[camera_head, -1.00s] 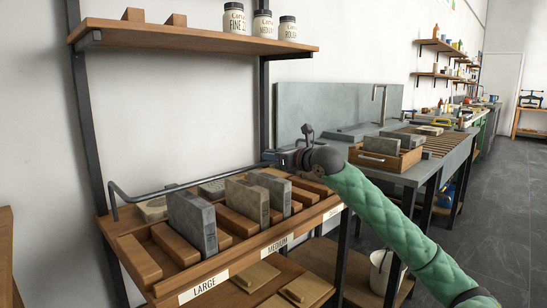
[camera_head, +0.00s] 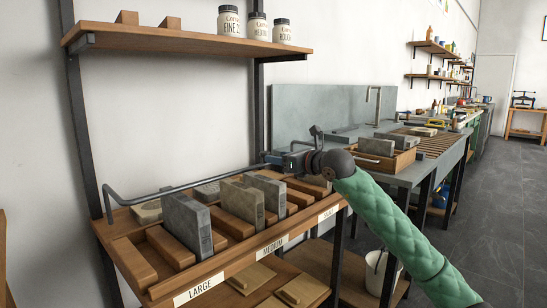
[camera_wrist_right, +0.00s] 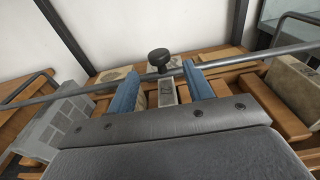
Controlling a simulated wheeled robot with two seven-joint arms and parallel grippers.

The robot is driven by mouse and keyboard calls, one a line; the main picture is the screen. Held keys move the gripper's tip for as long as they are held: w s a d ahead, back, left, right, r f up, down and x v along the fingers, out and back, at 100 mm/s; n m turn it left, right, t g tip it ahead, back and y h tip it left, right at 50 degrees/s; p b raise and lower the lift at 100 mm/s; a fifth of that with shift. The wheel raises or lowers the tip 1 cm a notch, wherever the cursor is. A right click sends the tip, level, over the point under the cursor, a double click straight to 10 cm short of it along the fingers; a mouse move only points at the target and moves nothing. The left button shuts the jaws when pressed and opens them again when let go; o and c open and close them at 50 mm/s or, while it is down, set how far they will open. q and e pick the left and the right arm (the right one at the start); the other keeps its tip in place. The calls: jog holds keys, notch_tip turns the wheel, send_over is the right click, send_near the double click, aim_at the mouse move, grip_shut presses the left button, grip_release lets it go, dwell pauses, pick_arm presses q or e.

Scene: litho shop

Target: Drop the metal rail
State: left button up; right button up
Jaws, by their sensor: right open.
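The metal rail (camera_head: 190,182) is a grey bar with a bent left end, running along the back of the wooden stone rack above the stones. It also crosses the right wrist view (camera_wrist_right: 255,57). My right gripper (camera_head: 283,158) is at the right part of the rail. In the right wrist view its two blue fingers (camera_wrist_right: 161,72) are apart. The rail passes across the fingertips there; I cannot tell whether it touches them. A black knob (camera_wrist_right: 158,57) shows between the fingertips. My left gripper is not in view.
Grey stones (camera_head: 187,226) stand in the slotted rack (camera_head: 160,292), labelled LARGE and MEDIUM. A shelf (camera_head: 180,42) with several jars hangs above. A sink bench with a wooden tray (camera_head: 378,162) stands to the right. The floor at the right is clear.

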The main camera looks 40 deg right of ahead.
jog(key=s, duration=0.3)
jog(key=shift+s+d+r, duration=0.1)
jog(key=shift+s+d, duration=0.05)
jog(key=shift+s, duration=0.05)
dwell(0.5)
